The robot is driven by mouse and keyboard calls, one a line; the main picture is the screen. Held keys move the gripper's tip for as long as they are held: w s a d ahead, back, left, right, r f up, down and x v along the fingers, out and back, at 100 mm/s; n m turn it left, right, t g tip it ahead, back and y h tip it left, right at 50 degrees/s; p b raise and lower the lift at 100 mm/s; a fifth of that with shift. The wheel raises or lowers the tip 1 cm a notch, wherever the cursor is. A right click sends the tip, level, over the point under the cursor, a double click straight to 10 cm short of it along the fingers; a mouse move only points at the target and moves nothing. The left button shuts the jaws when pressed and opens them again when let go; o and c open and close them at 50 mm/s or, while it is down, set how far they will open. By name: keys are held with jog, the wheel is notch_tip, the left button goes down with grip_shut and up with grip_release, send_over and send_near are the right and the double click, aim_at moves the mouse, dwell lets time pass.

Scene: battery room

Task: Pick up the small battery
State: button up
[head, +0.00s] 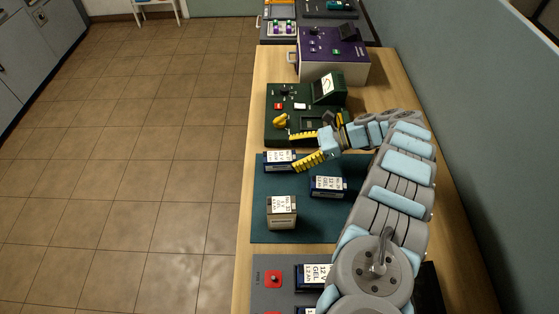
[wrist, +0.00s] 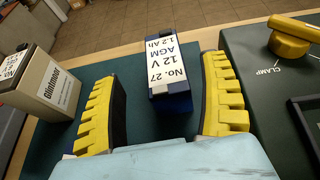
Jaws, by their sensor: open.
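A small blue battery (wrist: 172,103) with a white label "No. 27 12 V AGM 1.2 Ah" stands on the dark teal mat (head: 262,183). In the head view this blue battery (head: 280,161) is at the mat's far left corner. My gripper (head: 293,152) is open, with its yellow ribbed fingers pointing left toward it. In the wrist view the battery shows between the spread fingers of my gripper (wrist: 160,75), with a gap on each side. I see no contact.
A beige battery (head: 282,213) and another blue battery (head: 328,187) stand nearer on the mat. A dark green device (head: 276,128) with a yellow clamp knob (head: 280,120) lies just beyond my gripper. A purple device (head: 320,68) stands farther back. The wall is at right.

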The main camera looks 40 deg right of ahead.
aim_at(281, 156)
jog(key=shift+x, duration=2.45)
jog(key=shift+w+d, duration=0.15)
jog(key=shift+d, duration=0.05)
jog(key=c, duration=1.4)
